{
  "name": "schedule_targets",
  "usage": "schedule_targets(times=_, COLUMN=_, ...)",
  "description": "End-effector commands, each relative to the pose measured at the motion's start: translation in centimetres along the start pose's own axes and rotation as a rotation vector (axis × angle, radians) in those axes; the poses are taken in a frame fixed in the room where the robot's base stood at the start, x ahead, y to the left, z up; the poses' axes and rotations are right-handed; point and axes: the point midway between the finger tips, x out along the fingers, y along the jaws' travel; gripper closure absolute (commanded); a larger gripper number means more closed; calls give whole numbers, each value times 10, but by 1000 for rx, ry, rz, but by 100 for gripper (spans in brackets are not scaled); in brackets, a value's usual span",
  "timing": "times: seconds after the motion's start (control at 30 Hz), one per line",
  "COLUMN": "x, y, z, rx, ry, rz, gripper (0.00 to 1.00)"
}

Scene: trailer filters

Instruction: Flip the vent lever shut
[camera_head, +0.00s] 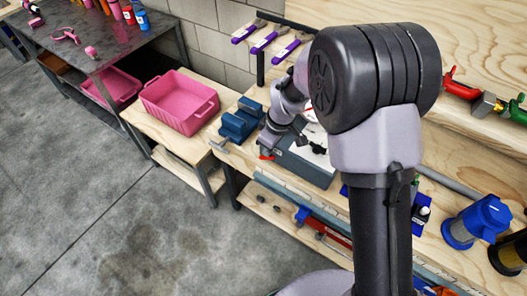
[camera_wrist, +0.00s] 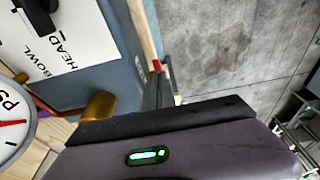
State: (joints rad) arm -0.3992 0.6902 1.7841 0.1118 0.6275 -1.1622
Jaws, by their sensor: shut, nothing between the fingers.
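A grey box (camera_head: 308,170) with a white top panel stands on the wooden bench. In the wrist view its white panel (camera_wrist: 85,20) carries the words "HEAD" and "BOWL", with a black part (camera_wrist: 38,14) on it. A brass fitting (camera_wrist: 98,106) sticks out near the box's edge. A small red part (camera_head: 267,157) shows at the box's left side; I cannot tell whether it is the vent lever. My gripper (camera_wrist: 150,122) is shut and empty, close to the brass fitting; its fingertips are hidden. My arm covers part of the box in the head view.
A blue vise (camera_head: 238,124) stands left of the box. A pressure gauge (camera_wrist: 12,125) is at the wrist view's left edge. A pink bin (camera_head: 180,101) sits on a side table. Open floor lies in front.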

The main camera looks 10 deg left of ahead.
Motion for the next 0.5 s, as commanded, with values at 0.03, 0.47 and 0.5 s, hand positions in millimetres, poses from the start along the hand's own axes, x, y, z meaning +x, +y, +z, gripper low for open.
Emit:
schedule_targets(times=0.03, x=5, y=0, z=2, rx=-2, ry=-3, rz=0, gripper=100)
schedule_targets(times=0.47, x=13, y=0, z=26, rx=-2, ry=-7, rz=-1, gripper=100)
schedule_targets(times=0.5, x=12, y=0, z=25, rx=-3, ry=-7, rz=-1, gripper=100)
